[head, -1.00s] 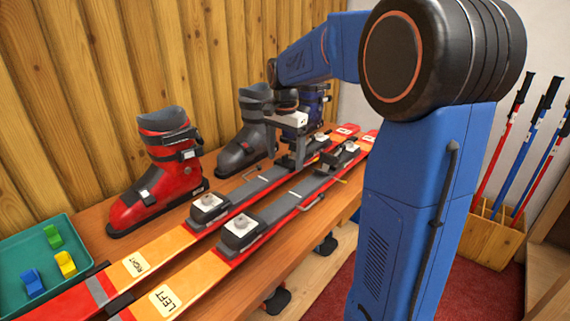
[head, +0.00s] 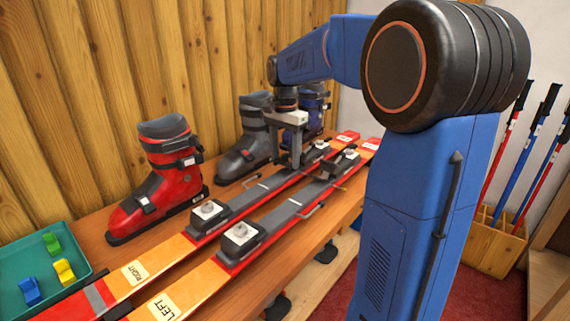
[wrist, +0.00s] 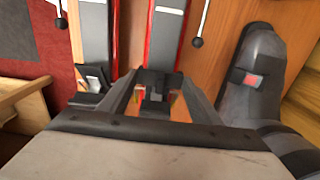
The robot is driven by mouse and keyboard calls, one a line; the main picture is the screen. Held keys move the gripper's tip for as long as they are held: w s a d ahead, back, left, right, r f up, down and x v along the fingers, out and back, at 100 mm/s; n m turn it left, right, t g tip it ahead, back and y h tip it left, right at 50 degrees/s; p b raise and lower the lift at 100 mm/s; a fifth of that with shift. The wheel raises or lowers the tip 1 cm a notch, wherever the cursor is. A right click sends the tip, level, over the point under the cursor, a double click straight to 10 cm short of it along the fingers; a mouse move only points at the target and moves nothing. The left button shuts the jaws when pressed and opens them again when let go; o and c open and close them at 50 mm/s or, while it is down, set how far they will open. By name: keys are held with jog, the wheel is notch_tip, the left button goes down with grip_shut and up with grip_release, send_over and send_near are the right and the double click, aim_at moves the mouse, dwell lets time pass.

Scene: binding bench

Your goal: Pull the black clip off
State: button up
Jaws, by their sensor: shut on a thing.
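My gripper (head: 296,163) is over the ski labelled RIGHT (head: 235,207), close to its rear binding piece (head: 317,151). In the wrist view my gripper (wrist: 157,96) has its fingers pointing down at that ski, shut on a small dark block (wrist: 154,97) between them, which I take to be the black clip. The fingers hide part of it. I cannot tell whether it still touches the ski. The ski labelled LEFT (head: 225,262) lies parallel, on the near side.
A red boot (head: 160,185), a grey boot (head: 245,150) and a blue boot (head: 313,108) stand along the wall side of the bench. A green tray (head: 85,253) holds green, yellow and blue clips. Ski poles (head: 507,150) stand at the right.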

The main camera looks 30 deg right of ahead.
aim_at(285, 153)
notch_tip(285, 153, up, 13)
dwell(1.4)
dwell(0.4)
